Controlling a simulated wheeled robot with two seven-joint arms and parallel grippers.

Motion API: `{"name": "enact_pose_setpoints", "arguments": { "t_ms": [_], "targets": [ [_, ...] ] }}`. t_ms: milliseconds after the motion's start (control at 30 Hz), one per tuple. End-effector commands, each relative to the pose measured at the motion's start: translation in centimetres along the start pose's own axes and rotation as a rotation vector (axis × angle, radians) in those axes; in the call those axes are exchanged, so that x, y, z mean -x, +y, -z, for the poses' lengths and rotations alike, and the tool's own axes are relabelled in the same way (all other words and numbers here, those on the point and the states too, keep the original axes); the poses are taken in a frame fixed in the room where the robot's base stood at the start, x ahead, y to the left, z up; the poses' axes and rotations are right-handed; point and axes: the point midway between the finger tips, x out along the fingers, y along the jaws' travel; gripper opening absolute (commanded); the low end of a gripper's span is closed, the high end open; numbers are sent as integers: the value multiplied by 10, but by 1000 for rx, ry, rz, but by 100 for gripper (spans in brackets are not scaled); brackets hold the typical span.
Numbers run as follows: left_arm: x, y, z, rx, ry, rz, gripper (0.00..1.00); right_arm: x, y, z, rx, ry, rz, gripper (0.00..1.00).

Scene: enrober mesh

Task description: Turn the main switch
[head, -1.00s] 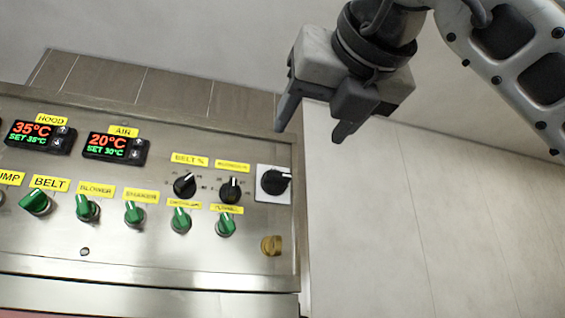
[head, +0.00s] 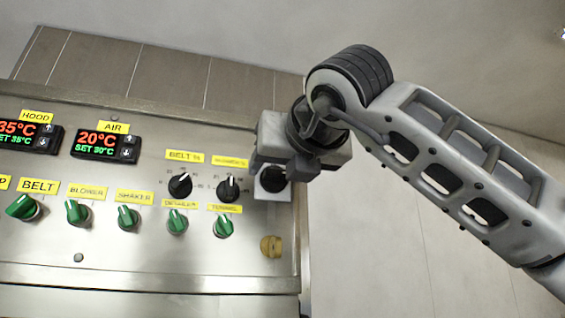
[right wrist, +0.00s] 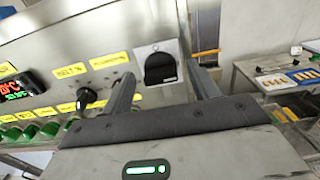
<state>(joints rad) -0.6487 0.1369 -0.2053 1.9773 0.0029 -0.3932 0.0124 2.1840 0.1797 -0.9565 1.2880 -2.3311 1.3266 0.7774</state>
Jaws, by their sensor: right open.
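The main switch is a black rotary knob on a square white plate (head: 285,193) at the right end of the steel control panel. The knob (head: 272,182) is partly covered by my right gripper (head: 275,170) in the head view. In the right wrist view the knob (right wrist: 160,68) shows between and beyond the two dark fingers of the right gripper (right wrist: 161,70). The fingers are apart, one on each side of the knob, with nothing gripped. Whether they touch the knob or plate cannot be told. My left gripper is not in view.
Two black dials (head: 180,185) and a row of green selector knobs (head: 128,217) lie left of the switch. A brass-coloured knob (head: 271,246) sits below it. Right of the panel is open room; a table with trays (right wrist: 275,75) stands further off.

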Motion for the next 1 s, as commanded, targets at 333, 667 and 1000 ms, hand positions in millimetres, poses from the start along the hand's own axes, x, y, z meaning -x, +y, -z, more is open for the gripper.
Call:
{"name": "enact_pose_setpoints", "arguments": {
  "t_ms": [333, 667, 1000],
  "targets": [
    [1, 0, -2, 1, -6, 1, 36, 0, 0, 0, 0, 0, 0, 15],
    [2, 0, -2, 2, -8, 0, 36, 1, 0, -1, 84, -2, 1, 15],
    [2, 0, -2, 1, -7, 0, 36, 1, 2, -1, 357, -2, 1, 15]
  ]
}}
